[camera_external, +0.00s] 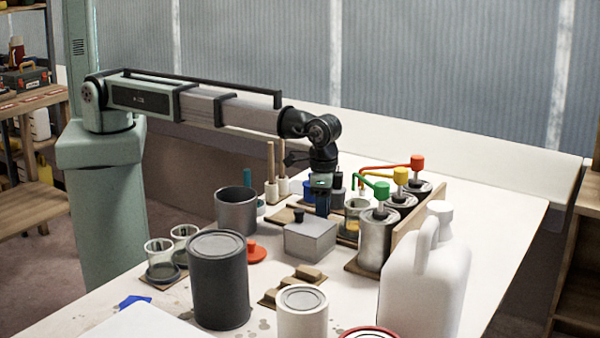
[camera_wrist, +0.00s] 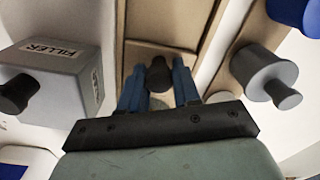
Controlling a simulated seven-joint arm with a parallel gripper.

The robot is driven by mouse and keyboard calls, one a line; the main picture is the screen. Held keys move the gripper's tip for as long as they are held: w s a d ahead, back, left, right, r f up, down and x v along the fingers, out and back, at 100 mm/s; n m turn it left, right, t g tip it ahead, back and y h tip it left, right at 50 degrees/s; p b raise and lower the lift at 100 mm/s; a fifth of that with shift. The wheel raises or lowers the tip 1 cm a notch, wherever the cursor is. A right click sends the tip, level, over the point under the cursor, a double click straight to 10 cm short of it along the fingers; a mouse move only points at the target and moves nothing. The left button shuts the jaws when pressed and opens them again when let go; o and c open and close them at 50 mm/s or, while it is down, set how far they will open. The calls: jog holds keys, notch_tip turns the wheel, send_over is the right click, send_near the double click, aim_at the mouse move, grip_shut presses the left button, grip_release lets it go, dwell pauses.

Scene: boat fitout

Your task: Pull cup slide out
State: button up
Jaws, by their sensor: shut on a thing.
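The cup slide (camera_wrist: 150,52) is a light wooden board running away between raised edges in the wrist view, with a dark knob (camera_wrist: 158,76) at its near end. My gripper (camera_wrist: 158,90) has its two blue fingers on either side of this knob, shut on it. In the external view, my gripper (camera_external: 322,204) points down behind the grey filler box and hides the knob. A glass cup (camera_external: 355,208) with yellowish contents stands just right of my gripper, by the green-handled pump (camera_external: 378,222). I cannot tell how far out the slide is.
The grey filler box (camera_external: 311,237), also in the wrist view (camera_wrist: 60,85), is close on the left. A grey knobbed cylinder (camera_wrist: 265,74) is close on the right. Dark and white cans (camera_external: 219,280) and a white jug (camera_external: 425,275) crowd the front.

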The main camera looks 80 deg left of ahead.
grip_shut()
jog(key=shift+a, duration=0.1)
jog(key=s+a, duration=0.9)
jog(key=shift+d, duration=0.15)
jog(key=o, duration=0.9)
grip_release()
jog(key=shift+r, duration=0.1)
notch_tip(320, 180, up, 14)
jog(key=shift+f, duration=0.15)
